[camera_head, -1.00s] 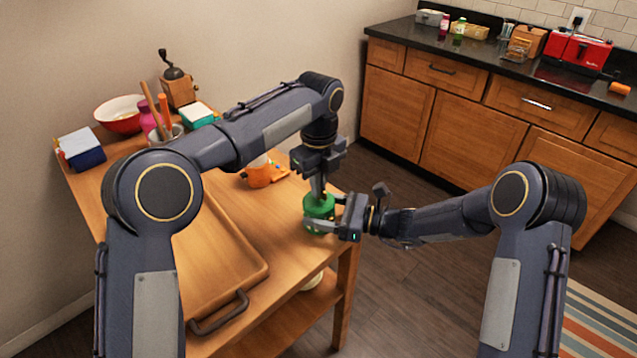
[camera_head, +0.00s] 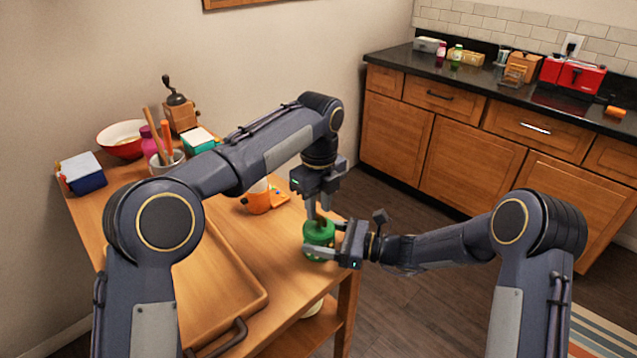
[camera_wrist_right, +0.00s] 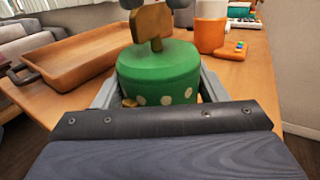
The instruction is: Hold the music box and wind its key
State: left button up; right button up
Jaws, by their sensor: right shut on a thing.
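The music box (camera_head: 319,234) is a green cylinder standing upright near the table's right corner. In the right wrist view the music box (camera_wrist_right: 160,75) shows pale dots and a flat golden-brown key (camera_wrist_right: 152,24) upright on its top. My right gripper (camera_head: 322,243) is shut on the music box, one finger on either side. My left gripper (camera_head: 318,205) points down from above at the key. In the right wrist view, its grey fingertips show apart at the top edge, one on each side of the key; contact with the key cannot be told.
A counter (camera_head: 480,90) stands across the floor.

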aim_at(318, 213)
pick_arm(q)
notch_tip(318, 213, up, 10)
jog(key=shift+r, duration=0.2)
pick_arm(e)
jog(key=o, duration=1.1)
